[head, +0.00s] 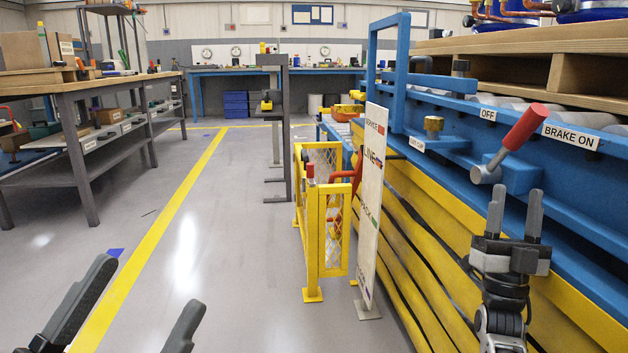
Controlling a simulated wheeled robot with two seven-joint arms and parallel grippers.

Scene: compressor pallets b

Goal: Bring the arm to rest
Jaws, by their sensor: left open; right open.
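My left gripper (150,286) is at the bottom left, low over the grey floor. Its two dark fingers are apart with nothing between them, and the rest of that arm is out of view. My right gripper (515,200) is at the lower right, with its fingers pointing up and a gap between them. It is empty. It appears just below the red-handled brake lever (525,127) on the blue conveyor frame (590,210). I see clear space between the fingertips and the red grip in the picture. The lever tilts up to the right, towards the BRAKE ON label (571,135).
Yellow lift bellows (440,255) fill the right side under the frame. A white sign board (371,200) and a yellow mesh guard (325,225) stand at centre. A workbench (75,100) stands at left. The floor along the yellow line (165,210) is clear.

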